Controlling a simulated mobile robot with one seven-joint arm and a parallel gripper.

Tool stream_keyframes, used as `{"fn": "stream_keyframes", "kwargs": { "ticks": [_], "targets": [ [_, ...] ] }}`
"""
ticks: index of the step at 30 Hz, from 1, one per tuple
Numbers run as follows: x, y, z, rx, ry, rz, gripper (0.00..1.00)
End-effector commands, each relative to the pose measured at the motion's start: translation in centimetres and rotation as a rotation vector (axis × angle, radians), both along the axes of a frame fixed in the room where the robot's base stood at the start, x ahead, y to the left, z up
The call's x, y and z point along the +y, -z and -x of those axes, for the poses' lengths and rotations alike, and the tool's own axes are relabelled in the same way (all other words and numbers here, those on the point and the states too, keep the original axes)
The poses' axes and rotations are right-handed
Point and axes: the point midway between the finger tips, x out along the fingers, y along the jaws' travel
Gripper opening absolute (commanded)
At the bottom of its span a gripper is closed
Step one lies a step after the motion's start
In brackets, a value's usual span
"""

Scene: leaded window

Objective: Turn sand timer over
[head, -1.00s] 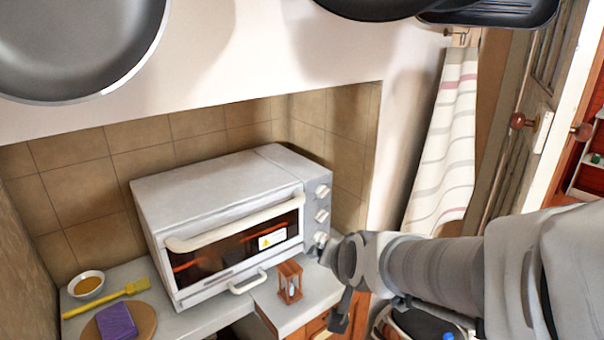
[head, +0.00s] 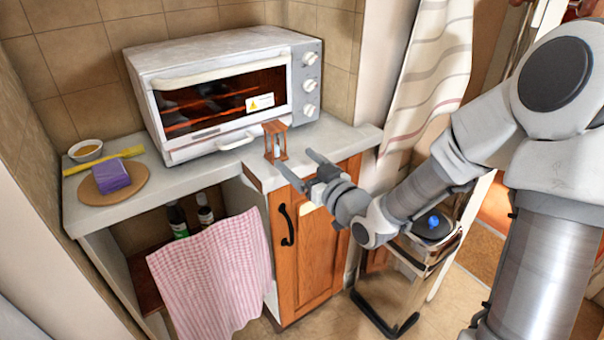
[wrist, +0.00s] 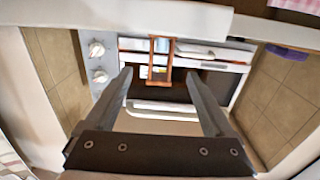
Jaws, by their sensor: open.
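The sand timer (head: 275,142) is a small wooden frame with a pale glass inside. It stands upright on the grey counter, close in front of the toaster oven. My gripper (head: 294,164) is open and empty, just in front of and slightly right of the timer in the head view. In the wrist view the timer (wrist: 160,62) shows beyond and between the fingertips of my gripper (wrist: 163,80). The fingers look apart from it. Part of its glass is hard to make out.
The toaster oven (head: 225,88) stands right behind the timer. A purple sponge (head: 111,176) on a round board, a yellow brush (head: 100,160) and a small bowl (head: 86,150) are at the counter's left. A pink checked cloth (head: 212,275) hangs below. The counter (head: 335,137) is clear to the timer's right.

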Motion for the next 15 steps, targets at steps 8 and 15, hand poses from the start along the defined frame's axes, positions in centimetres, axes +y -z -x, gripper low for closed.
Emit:
{"fn": "stream_keyframes", "kwargs": {
  "ticks": [8, 15],
  "targets": [
    [0.9, -0.1, -1.1, -0.015, -0.009, -0.008, 0.88],
    [2.5, -0.1, -3.5, -0.013, -0.007, -0.008, 0.88]
  ]
}}
